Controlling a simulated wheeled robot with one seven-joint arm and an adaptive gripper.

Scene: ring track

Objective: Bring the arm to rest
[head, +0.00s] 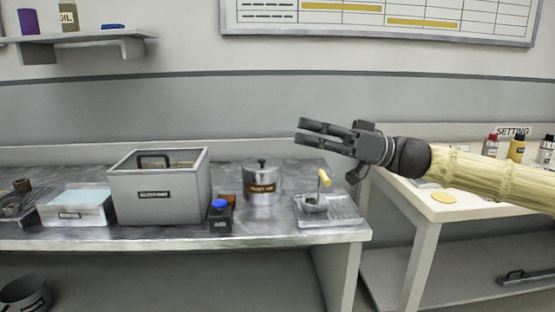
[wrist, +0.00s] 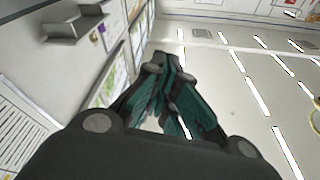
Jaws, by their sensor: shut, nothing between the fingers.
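My gripper (head: 300,132) is shut and empty in the head view. It is raised in the air above the right end of the metal bench (head: 265,234), pointing left. My arm reaches in from the right edge, about level. In the wrist view the fingers of my gripper (wrist: 160,62) are together with nothing held, and walls and ceiling lights show beyond them. My gripper touches nothing that I can see.
Below my gripper are a tray with a yellow-handled tool (head: 324,179) and a lidded metal pot (head: 262,182). A grey box (head: 155,205) stands further left. A pale table (head: 430,212) with bottles (head: 517,147) is at right. The air left of my gripper is clear.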

